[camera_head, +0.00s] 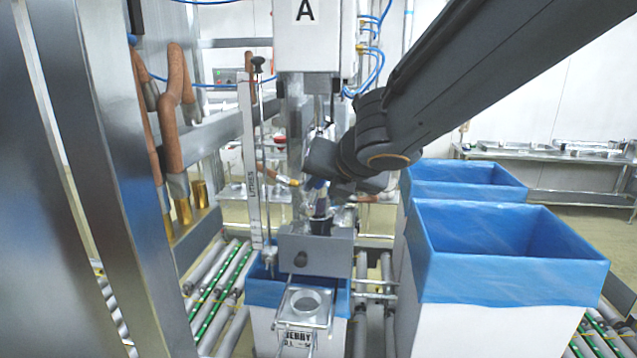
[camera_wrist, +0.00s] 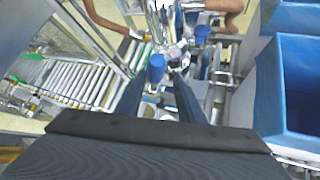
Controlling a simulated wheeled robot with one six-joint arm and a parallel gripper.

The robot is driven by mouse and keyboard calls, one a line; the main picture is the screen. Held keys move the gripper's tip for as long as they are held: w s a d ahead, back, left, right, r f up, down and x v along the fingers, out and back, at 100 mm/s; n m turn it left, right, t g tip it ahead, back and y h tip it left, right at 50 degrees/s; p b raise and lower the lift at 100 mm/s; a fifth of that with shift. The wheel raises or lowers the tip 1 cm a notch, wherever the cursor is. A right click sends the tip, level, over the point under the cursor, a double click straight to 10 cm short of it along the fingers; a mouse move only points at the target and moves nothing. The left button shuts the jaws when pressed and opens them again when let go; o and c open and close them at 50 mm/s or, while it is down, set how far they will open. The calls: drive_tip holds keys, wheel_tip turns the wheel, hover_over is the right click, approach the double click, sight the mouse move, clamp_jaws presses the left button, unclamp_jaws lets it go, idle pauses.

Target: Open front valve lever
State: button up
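My gripper (camera_head: 318,200) is at the filling machine, below the white box marked A, with much of it overlapping metal parts. In the wrist view my gripper (camera_wrist: 160,78) shows two dark fingers spread apart, with nothing seen held between them. A blue-handled lever (camera_wrist: 157,68) shows just beyond the fingertips, between them in the picture; I cannot tell whether it touches either finger. A second blue handle (camera_wrist: 202,34) is farther off, up and right. In the head view a small blue part (camera_head: 315,183) shows beside my gripper, partly hidden.
A blue-lined box (camera_head: 430,285) stands to the right, with another behind it. A lined box (camera_head: 265,290) sits under the filler, on roller conveyors (camera_head: 222,285). A steel post (camera_head: 105,160) and copper-coloured pipes (camera_head: 178,85) are at left.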

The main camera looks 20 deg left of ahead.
drive_tip(key=s+d, duration=0.5)
drive_tip(key=s, duration=0.2)
drive_tip(key=shift+d, duration=0.15)
drive_tip(key=shift+c, duration=0.4)
